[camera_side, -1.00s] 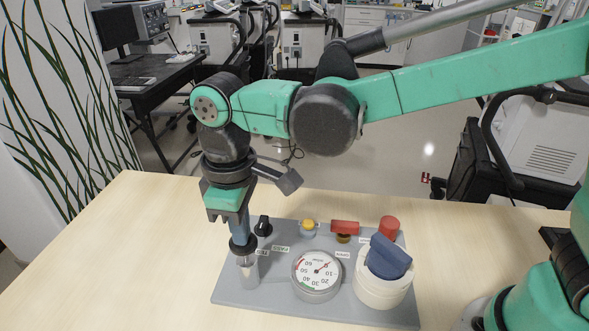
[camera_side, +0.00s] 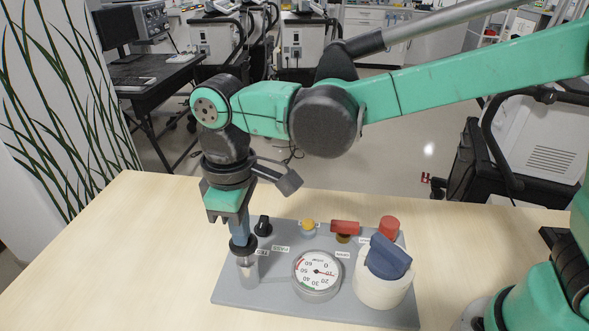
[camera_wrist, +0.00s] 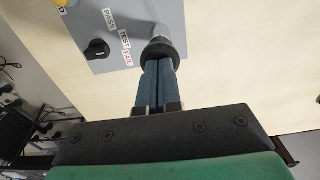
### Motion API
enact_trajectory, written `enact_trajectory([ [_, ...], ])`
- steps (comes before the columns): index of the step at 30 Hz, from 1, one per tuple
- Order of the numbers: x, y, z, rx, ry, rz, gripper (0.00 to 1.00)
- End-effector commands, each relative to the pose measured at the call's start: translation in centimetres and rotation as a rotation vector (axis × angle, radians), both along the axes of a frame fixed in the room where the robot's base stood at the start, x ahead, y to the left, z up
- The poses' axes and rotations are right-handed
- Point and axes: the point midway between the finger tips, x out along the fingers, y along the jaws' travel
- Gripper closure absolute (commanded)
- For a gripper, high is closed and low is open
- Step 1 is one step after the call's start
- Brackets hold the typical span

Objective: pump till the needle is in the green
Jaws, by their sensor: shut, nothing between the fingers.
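The pump is a silver cylinder (camera_side: 248,270) with a black cap (camera_side: 243,247), at the left end of a grey panel (camera_side: 270,298). The cap also shows in the wrist view (camera_wrist: 163,51). My gripper (camera_side: 241,237) is shut, with nothing between its fingers, and its tips are against the top of the cap from above. The round white gauge (camera_side: 316,272) stands right of the pump. A green band shows at the lower part of the dial, away from the needle.
The panel also carries a black knob (camera_side: 263,226), a yellow knob (camera_side: 308,225), a red lever (camera_side: 345,227), a red cap (camera_side: 389,227), and a white cylinder (camera_side: 382,291) with a blue handle (camera_side: 388,257). Bare table lies to the left.

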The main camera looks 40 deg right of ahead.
Motion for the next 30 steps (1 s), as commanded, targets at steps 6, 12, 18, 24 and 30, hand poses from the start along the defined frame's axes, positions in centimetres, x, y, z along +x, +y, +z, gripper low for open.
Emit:
enact_trajectory([
  [6,0.0,0.0,0.5,0.0,0.0,0.0,1.0],
  [12,0.0,0.0,0.5,0.0,0.0,0.0,1.0],
  [18,0.0,0.0,-0.3,0.0,0.0,0.0,1.0],
  [24,0.0,0.0,-1.3,0.0,0.0,0.0,1.0],
  [30,0.0,0.0,-2.3,0.0,0.0,0.0,1.0],
])
